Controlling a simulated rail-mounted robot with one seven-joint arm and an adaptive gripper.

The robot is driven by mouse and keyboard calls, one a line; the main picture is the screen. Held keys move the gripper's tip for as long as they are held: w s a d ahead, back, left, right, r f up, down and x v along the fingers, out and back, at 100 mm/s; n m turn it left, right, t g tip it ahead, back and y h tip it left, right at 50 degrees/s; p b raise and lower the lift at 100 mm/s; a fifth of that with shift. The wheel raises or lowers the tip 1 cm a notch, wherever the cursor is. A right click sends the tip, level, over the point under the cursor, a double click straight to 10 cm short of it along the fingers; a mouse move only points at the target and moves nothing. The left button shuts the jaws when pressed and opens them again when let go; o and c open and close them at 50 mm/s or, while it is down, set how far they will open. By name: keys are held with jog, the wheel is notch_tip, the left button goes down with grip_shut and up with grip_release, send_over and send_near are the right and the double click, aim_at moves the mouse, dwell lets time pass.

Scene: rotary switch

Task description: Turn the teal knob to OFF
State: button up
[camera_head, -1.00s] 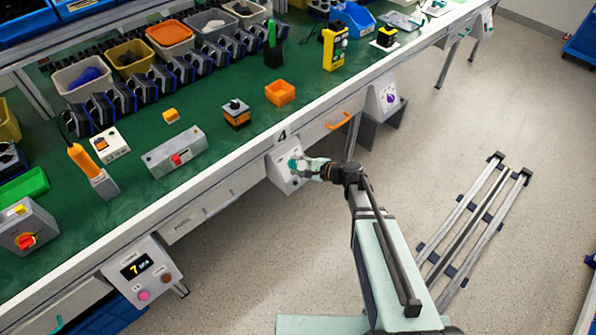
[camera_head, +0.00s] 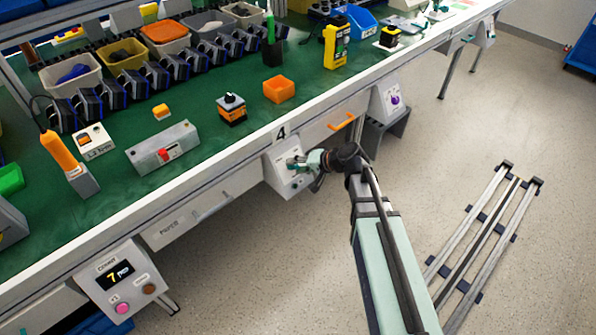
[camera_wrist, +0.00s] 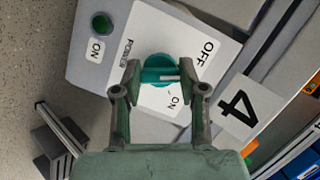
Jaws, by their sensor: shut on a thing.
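The teal knob (camera_wrist: 158,66) sits on a white switch panel (camera_wrist: 150,22) marked POWER, OFF and ON in the wrist view. Its pale pointer line points roughly rightward in that view, between the OFF label (camera_wrist: 207,53) and the ON label (camera_wrist: 173,102). My gripper (camera_wrist: 160,72) is shut on the knob, with one finger on each side. In the head view, the switch box (camera_head: 281,178) hangs on the bench front below the number 4, and my gripper (camera_head: 301,162) hides most of the knob.
A round green button or lamp (camera_wrist: 102,25) with its own ON label is on the same box.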

jog(key=shift+n+h+b, duration=0.5)
jog(key=shift+n+b, duration=0.55)
jog(key=shift+n, duration=0.55)
jog(key=o, duration=1.1)
jog(key=shift+o, duration=0.2)
jog(key=v, duration=1.2)
jog(key=shift+a, duration=0.1)
